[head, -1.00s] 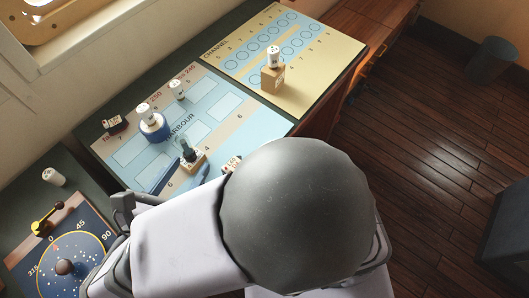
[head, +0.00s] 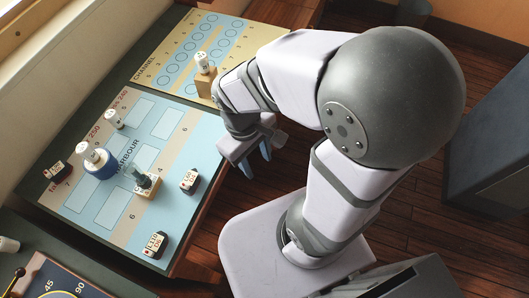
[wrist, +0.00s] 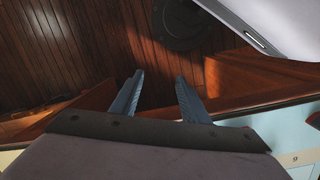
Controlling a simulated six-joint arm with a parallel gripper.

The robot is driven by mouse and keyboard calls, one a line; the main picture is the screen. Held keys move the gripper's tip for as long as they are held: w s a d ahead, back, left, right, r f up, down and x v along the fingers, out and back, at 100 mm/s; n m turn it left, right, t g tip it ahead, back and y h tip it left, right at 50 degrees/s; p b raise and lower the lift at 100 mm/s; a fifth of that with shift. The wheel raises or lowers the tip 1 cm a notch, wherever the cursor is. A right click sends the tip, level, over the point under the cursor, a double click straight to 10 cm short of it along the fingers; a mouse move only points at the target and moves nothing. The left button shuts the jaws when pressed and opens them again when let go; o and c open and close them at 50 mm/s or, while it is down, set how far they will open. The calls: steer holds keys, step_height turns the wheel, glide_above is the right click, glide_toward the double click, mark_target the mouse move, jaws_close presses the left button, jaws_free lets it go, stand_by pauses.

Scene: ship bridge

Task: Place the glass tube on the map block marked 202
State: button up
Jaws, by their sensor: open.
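A dark, see-through upright piece (head: 139,174), which looks like the glass tube, stands on a small wooden block (head: 149,187) on the harbour chart (head: 120,150). The block's marking is too small to read. My gripper (head: 258,158) is apart from it, to the right, beyond the chart table's edge. Its blue fingers are spread and hold nothing. The wrist view also shows my gripper (wrist: 158,82) open and empty, over the wooden floor. The tube and its block are not in the wrist view.
Dark blocks with white labels lie on the chart at the front (head: 156,244), right (head: 189,180) and far left (head: 57,171). White marked cylinders stand on a blue round base (head: 97,166), on the chart (head: 114,119) and on a tan block (head: 206,85) near my arm.

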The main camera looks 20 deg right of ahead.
steer(key=m, duration=0.1)
steer(key=d+m+y, duration=0.1)
steer(key=m, duration=0.1)
steer(key=d+m, duration=0.1)
steer(key=shift+w+d+m+t, duration=0.25)
steer(key=shift+w+m+t, duration=0.05)
steer(key=shift+w+t, duration=0.1)
steer(key=shift+r+p, duration=0.85)
steer(key=shift+p, duration=0.05)
stand_by(0.3)
